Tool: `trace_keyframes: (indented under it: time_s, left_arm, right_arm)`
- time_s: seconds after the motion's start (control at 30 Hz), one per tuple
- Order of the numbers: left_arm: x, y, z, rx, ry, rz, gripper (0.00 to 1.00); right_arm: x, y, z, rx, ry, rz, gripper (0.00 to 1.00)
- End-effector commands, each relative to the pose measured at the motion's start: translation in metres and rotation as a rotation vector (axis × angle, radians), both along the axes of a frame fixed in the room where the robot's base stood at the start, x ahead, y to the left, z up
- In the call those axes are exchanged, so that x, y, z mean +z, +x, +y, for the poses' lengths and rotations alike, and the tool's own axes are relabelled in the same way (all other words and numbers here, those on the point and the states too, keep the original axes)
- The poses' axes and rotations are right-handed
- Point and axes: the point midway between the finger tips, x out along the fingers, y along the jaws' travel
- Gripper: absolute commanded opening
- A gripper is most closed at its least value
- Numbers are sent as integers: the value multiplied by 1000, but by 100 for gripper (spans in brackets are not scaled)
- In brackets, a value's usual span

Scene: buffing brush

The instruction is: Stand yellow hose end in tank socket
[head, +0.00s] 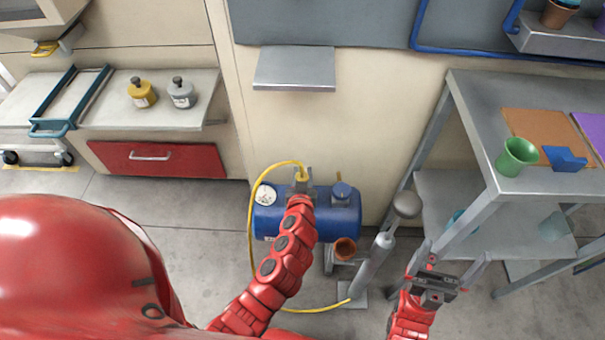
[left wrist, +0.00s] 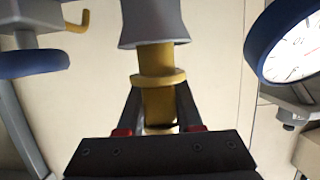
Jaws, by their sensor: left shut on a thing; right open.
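The yellow hose end (head: 302,175) is upright above the blue tank (head: 270,222), held by my left gripper (head: 301,184). In the left wrist view, the hose end (left wrist: 158,95) with its raised collar is between the fingers of my left gripper (left wrist: 158,118). It meets a grey flared fitting (left wrist: 154,22); I cannot tell whether it sits inside. The tank socket is hidden behind my gripper in the head view. The yellow hose (head: 251,222) loops left of the tank to the pump's foot. My right gripper (head: 449,262) is open and empty.
A grey hand pump (head: 374,262) stands between the tank and my right gripper. A grey bench (head: 476,110) is at right.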

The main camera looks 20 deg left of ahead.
Motion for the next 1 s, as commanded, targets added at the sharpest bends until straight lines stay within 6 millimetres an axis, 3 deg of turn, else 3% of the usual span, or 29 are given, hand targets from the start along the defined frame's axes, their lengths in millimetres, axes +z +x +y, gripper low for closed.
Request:
trace_keyframes:
  time_s: [0.47, 0.5, 0.7, 1.0]
  left_arm:
    - [-7, 0, 0, 0, 1, -1, 0]
    - [-7, 0, 0, 0, 1, -1, 36]
    - [-7, 0, 0, 0, 1, -1, 70]
    - [-7, -1, -1, -1, 1, 0, 70]
  right_arm:
    - [-10, 0, 0, 0, 0, 0, 100]
    - [-10, 0, 0, 0, 0, 0, 100]
    - [-10, 0, 0, 0, 0, 0, 100]
    - [-10, 0, 0, 0, 0, 0, 100]
